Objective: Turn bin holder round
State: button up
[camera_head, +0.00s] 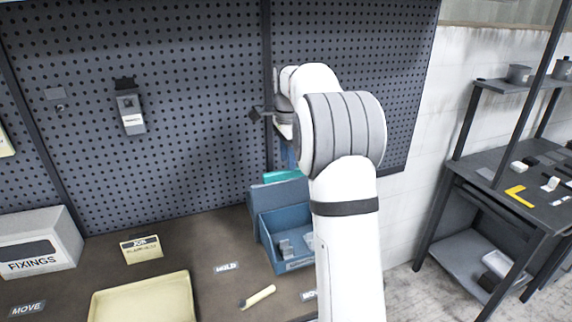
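A blue bin holder (267,228) stands on the brown bench near its back right, with its open front facing me and grey pieces (288,246) inside. A teal piece (283,177) shows at its top rear. My white arm hides its right side.
A pale yellow tray (145,300), a tilted card (142,249) and a white FIXINGS box (38,240) stand to the left. A cream-coloured cylinder (259,296) lies in front of the bin holder. A dark tool (130,108) hangs on the pegboard (200,60). A dark side table (530,190) stands at right.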

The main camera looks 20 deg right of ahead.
jog(key=shift+f, duration=1.65)
jog(key=shift+c, duration=0.2)
grip_shut()
